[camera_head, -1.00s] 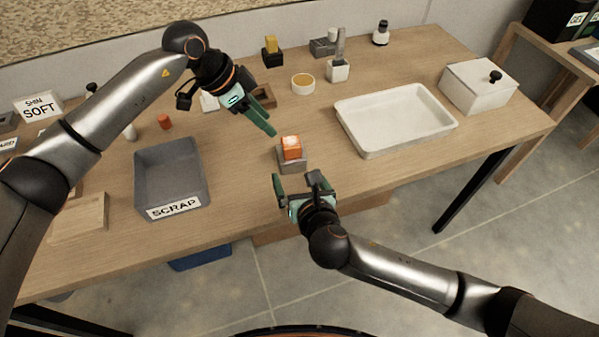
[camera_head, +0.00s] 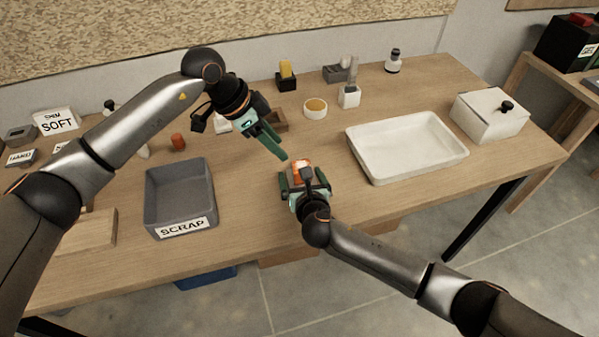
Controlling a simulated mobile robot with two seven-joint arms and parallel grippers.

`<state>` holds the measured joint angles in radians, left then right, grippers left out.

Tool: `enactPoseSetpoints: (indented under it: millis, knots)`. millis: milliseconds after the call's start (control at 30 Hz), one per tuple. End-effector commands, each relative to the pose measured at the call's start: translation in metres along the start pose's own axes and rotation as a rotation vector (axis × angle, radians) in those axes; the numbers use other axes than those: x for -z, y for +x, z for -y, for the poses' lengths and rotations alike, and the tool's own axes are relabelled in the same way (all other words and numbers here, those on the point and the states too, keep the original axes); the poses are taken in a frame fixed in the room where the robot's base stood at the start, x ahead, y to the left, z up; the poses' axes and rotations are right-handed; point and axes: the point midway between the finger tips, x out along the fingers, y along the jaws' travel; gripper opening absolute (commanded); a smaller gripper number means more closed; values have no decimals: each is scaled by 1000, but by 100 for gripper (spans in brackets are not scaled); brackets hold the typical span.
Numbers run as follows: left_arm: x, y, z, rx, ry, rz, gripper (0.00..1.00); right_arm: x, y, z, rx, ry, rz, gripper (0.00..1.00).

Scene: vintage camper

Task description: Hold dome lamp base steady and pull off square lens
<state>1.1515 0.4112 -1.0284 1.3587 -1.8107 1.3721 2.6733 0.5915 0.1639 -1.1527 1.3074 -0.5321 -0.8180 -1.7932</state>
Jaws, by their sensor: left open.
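A grey SCRAP bin (camera_head: 180,229) stands to the left and a white tray (camera_head: 408,177) to the right. A round yellow-filled dish (camera_head: 315,107) and a small brown box (camera_head: 277,124) are behind the lamp. A white lidded box (camera_head: 489,116) stands at the far right.

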Motion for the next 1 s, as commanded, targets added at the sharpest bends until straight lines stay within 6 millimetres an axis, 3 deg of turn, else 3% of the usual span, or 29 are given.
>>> enactPoseSetpoints:
  millis: [200, 600, 1000]
  knots:
    - [0, 0, 0, 0, 0, 0, 50, 0, 16, 0, 0, 1, 0, 100]
    - [0, 0, 0, 0, 0, 0, 50, 0, 20, 0, -1, 1, 0, 100]
    - [0, 0, 0, 0, 0, 0, 50, 0, 19, 0, -1, 1, 0, 55]
